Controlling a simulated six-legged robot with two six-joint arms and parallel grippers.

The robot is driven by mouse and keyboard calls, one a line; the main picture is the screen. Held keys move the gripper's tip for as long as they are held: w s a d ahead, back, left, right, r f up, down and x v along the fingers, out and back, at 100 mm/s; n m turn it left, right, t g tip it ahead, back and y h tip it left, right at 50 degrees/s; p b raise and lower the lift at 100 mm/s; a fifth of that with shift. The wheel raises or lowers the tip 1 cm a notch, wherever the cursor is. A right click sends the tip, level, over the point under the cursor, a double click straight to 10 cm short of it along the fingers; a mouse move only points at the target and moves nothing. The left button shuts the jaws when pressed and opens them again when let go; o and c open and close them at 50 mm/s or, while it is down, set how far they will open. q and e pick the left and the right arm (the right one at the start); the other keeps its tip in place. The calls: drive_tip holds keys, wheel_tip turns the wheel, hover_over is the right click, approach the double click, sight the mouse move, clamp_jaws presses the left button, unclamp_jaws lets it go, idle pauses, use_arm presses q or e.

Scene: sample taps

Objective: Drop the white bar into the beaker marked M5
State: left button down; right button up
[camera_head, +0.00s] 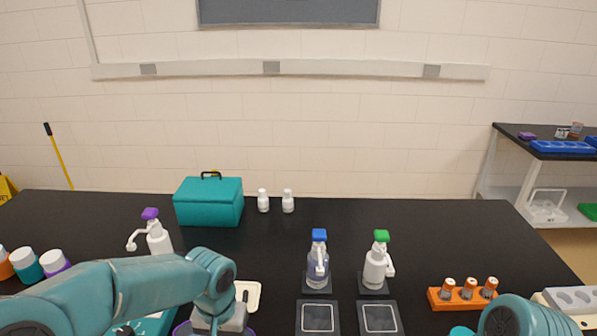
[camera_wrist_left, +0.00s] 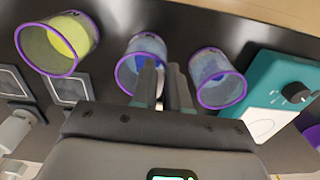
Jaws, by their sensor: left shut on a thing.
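My left gripper (camera_wrist_left: 164,70) is shut, with its fingers a small gap apart. Three purple-rimmed beakers lie below in the left wrist view: one with yellow contents (camera_wrist_left: 38,50), a middle one with blue contents (camera_wrist_left: 128,62), and one with pale blue contents (camera_wrist_left: 218,82). The fingers overlap the right side of the middle beaker and reach toward the gap beside the right one. No M5 mark is readable. My right gripper is out of view.
A teal stirrer with a black knob (camera_wrist_left: 292,92) stands right of the beakers. Blue-topped (camera_head: 318,262) and green-topped (camera_head: 377,265) pump bottles stand behind two dark pads. An orange rack (camera_head: 440,300) sits at right; a teal box (camera_head: 208,203) stands at the back.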

use_arm(q)
drive_tip(key=c, duration=1.1)
unclamp_jaws()
drive_tip(key=shift+o, duration=0.2)
drive_tip(key=shift+r, duration=0.1)
wheel_tip(320, 180, up, 16)
drive_tip(key=shift+r, duration=0.15)
drive_tip(key=shift+s+d, duration=0.1)
